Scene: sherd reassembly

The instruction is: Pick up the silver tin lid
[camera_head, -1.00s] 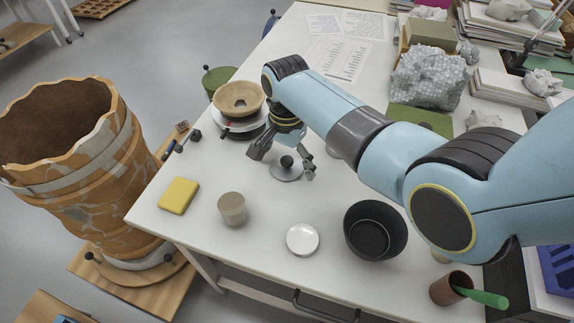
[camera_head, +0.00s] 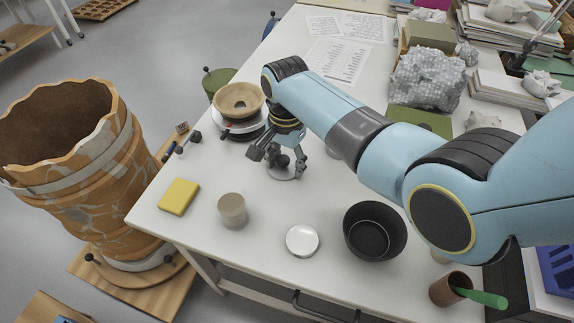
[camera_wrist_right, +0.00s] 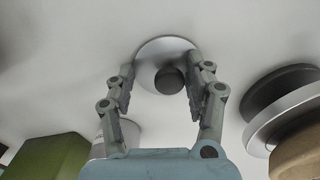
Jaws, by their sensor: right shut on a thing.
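The silver tin lid (camera_head: 283,175) is a round, shiny disc with a black knob (camera_head: 282,161) on top. It lies on the white table near the middle of the head view. The right wrist view also shows the lid (camera_wrist_right: 152,53) and its knob (camera_wrist_right: 169,80) between the fingers. The fingers hide part of the lid and the knob. The lid looks to be at table level. My left gripper is not in view.
A wooden bowl on a white round device (camera_head: 247,128) stands close behind on the left. A beige cup (camera_head: 232,208), a yellow block (camera_head: 178,196), a white round dish (camera_head: 302,240) and a black bowl (camera_head: 375,230) stand nearer. A grey crumpled lump (camera_head: 428,78) lies behind my arm.

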